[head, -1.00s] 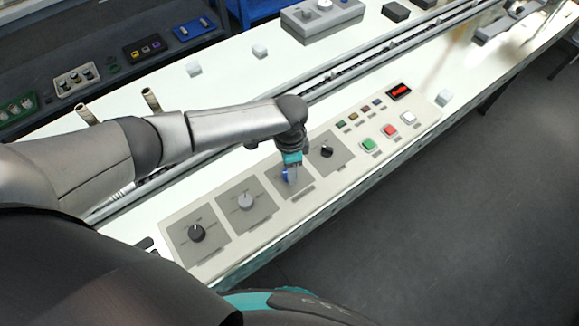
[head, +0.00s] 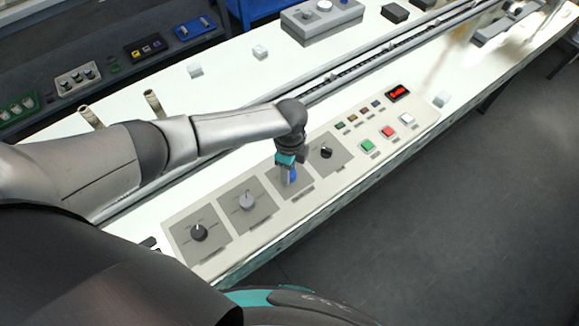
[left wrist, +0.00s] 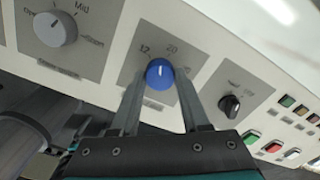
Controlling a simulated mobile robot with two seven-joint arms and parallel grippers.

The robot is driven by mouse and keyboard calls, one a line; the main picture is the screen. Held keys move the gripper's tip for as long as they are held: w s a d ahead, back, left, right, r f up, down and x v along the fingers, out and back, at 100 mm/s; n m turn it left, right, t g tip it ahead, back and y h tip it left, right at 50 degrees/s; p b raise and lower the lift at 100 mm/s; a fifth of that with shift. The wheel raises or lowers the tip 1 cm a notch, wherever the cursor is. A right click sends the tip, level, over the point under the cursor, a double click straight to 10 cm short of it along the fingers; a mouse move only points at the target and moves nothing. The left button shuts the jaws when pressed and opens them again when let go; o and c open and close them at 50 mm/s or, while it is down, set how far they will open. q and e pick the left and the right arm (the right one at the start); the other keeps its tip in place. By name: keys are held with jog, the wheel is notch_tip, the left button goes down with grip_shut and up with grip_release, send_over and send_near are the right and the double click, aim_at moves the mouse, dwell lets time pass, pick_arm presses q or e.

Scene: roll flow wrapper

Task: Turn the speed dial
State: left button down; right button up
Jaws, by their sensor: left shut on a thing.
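A blue dial (head: 293,174) sits on a grey plate of the slanted control panel (head: 230,260), with numbers such as 12 and 20 around it in the left wrist view (left wrist: 160,74). My left gripper (head: 288,177) points down at this dial. Its two fingers straddle the dial and are shut on it. The dial's white pointer line shows in the wrist view. A light grey dial (head: 246,201) with a "Mid" mark and a black dial (head: 198,232) lie to the left. Another black dial (head: 327,152) lies to the right. My right gripper is out of view.
Green (head: 367,146), red (head: 388,132) and white (head: 407,118) buttons, several small coloured ones and a red-lit display (head: 398,93) are at the panel's right end. A conveyor channel (head: 340,72) runs behind. The floor at right is clear.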

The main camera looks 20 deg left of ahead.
pick_arm(q)
jog(key=shift+m, duration=2.3)
jog(key=shift+c, duration=1.9)
grip_release()
notch_tip(320, 180, up, 15)
jog(key=p, duration=0.2)
jog(key=shift+r, duration=0.2)
jog(key=shift+s+f, duration=0.1)
